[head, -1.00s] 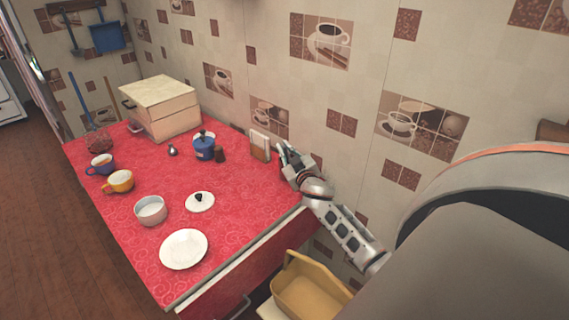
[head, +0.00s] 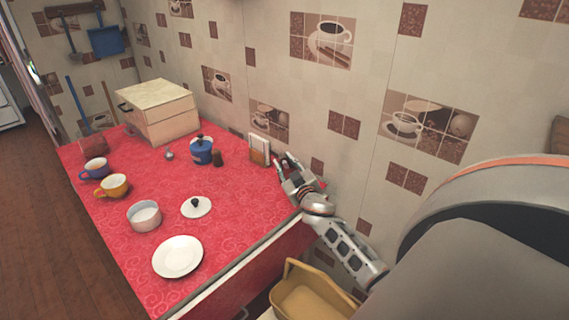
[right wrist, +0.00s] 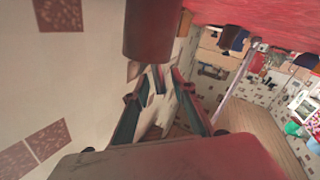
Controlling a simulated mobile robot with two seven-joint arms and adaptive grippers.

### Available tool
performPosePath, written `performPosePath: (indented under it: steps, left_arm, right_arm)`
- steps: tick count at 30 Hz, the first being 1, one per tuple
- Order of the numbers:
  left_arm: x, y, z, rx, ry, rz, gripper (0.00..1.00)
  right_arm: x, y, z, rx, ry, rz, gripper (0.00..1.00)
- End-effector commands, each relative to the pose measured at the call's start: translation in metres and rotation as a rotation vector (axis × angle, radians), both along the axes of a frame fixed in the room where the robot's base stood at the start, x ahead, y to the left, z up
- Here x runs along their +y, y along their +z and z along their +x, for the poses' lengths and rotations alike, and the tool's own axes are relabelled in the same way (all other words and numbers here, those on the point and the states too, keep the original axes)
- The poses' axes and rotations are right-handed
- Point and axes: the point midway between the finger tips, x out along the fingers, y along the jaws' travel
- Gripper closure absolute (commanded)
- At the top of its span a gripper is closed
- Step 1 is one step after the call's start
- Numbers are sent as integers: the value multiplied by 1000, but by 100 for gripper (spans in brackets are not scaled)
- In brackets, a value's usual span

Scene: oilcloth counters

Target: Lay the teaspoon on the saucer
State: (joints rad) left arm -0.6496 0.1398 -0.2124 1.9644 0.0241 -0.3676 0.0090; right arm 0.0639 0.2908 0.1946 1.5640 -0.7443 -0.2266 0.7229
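The white saucer (head: 178,257) lies flat and bare near the front edge of the red-covered counter. I cannot make out a teaspoon in either view. My right gripper (head: 283,163) is over the counter's right edge by the tiled wall, beside a small upright holder (head: 259,149). Its fingers are apart, and I see nothing held between them. The fingers also show in the right wrist view (right wrist: 158,98). My left gripper is not in view.
A white pot (head: 144,216), its lid (head: 196,207), a yellow cup (head: 112,186) and a blue cup (head: 94,169) stand on the counter (head: 235,220). A yellow basket (head: 308,295) sits below the edge.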

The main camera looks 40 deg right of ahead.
Motion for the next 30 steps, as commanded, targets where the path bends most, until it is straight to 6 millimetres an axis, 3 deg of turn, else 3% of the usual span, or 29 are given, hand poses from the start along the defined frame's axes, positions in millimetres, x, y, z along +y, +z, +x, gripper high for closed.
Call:
performPosePath:
  steps: [6,15,21,30]
  left_arm:
    - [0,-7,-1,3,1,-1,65]
    - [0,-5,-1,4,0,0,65]
    - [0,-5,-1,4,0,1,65]
    - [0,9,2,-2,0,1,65]
  right_arm:
    - [1,-8,-2,2,1,0,75]
    - [16,-7,-51,1,1,1,75]
    - [23,-6,-71,-1,1,1,70]
    - [39,-11,-67,36,150,-24,70]
